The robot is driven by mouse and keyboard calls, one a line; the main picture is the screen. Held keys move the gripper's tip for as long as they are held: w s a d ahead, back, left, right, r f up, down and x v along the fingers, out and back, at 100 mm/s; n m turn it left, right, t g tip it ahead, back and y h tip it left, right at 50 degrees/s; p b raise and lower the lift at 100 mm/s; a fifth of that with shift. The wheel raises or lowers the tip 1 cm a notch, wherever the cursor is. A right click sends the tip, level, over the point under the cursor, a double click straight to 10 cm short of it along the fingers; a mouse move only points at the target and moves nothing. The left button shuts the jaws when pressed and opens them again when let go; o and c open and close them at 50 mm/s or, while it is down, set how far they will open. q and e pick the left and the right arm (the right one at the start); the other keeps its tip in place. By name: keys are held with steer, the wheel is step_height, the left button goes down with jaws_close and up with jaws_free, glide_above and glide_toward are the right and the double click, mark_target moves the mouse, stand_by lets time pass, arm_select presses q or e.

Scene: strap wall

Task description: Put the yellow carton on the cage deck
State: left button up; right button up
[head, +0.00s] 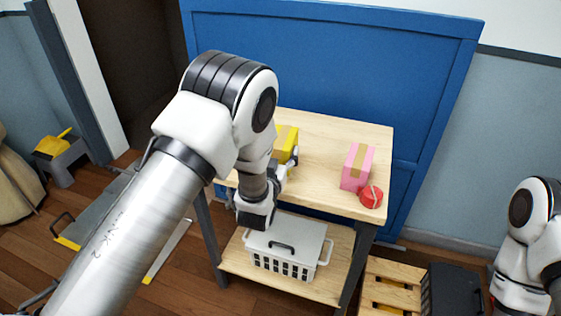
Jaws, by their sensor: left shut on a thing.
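The yellow carton (288,138) is at the left part of the wooden bench top, partly hidden behind my left arm. My left gripper (291,160) is at the carton's near side and is shut on it. Whether the carton touches the bench top cannot be told. A low grey platform with yellow corners (98,213), which looks like the cage deck, is on the floor at the left, partly covered by my left arm. My right arm shows at the lower right edge, but its gripper is out of view.
A pink carton (356,168) and a red round item (371,196) are on the bench (325,138) at the right. A lidded white basket (287,248) is on its lower shelf. A wooden pallet (390,284) and black case (452,290) stand right; a grey stool (62,162) stands left.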

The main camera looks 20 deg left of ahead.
arm_select(q)
steer(key=shift+w+a+f, duration=0.1)
steer(key=shift+w+a, duration=0.15)
steer(key=shift+w, duration=0.65)
steer(key=shift+w+a+f+b, duration=0.1)
steer(key=shift+w+a+b, duration=0.15)
steer(key=shift+w+b, duration=0.35)
step_height(320, 180, down, 3)
steer(key=shift+s+f+b, duration=0.1)
steer(key=shift+b, duration=0.8)
steer(key=shift+d, duration=0.1)
steer(key=o, duration=1.5)
steer(key=shift+f, duration=0.1)
steer(key=shift+o, duration=0.2)
steer(key=shift+s, duration=0.1)
